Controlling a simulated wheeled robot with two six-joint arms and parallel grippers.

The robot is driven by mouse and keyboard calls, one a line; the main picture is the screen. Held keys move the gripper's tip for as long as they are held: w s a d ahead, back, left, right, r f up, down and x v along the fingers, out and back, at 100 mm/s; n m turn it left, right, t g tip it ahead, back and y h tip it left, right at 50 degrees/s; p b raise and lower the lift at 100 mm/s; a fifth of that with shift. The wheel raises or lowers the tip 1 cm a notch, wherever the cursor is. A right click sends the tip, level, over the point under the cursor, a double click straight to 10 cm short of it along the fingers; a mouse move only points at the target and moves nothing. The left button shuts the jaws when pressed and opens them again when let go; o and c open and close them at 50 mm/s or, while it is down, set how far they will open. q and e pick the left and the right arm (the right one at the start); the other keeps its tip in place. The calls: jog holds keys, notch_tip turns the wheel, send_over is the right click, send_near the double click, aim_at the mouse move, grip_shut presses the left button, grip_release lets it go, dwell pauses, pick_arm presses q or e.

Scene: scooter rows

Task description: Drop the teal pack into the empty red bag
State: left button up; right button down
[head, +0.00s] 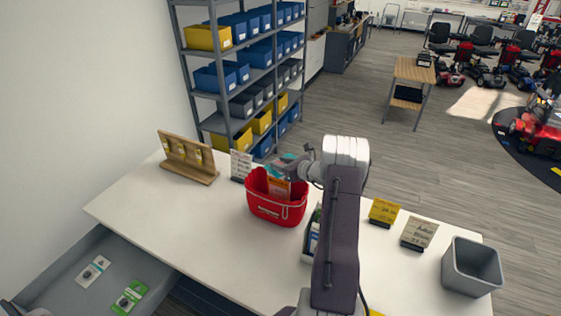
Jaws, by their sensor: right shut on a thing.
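The red bag (274,209) stands upright and open on the white table, with a pale strap or cord on its front. My right arm reaches in from the front, and my right gripper (288,168) is shut over the bag's back right part. It holds the teal pack (281,161), of which a small teal part shows at the jaws. An orange card-like piece (279,188) shows just below, at the bag's opening; I cannot tell whether it belongs to the pack. The bag's inside is mostly hidden.
A wooden key rack (188,156) and a white printed sign (240,165) stand left of the bag. Yellow (383,212) and beige (418,232) cards and a grey bin (472,267) stand to the right. A grey drawer (70,262) holds two packets. The table's left front is clear.

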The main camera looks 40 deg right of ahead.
jog(key=f, duration=0.3)
jog(key=shift+w+d+f+b, duration=0.1)
jog(key=shift+w+d+b, duration=0.1)
jog(key=shift+w+b, duration=0.15)
jog(key=shift+s+a+f, duration=0.1)
jog(key=shift+s, duration=0.05)
jog(key=shift+s+a+r, duration=0.2)
jog(key=shift+s+r, duration=0.05)
jog(key=c, duration=1.1)
grip_release()
jog(key=shift+c, duration=0.2)
jog(key=shift+o, duration=1.3)
jog(key=shift+w+d+f, duration=0.15)
jog(key=shift+s, duration=0.35)
jog(key=b+v, duration=0.2)
jog(key=v, duration=0.6)
jog(key=shift+b, duration=0.4)
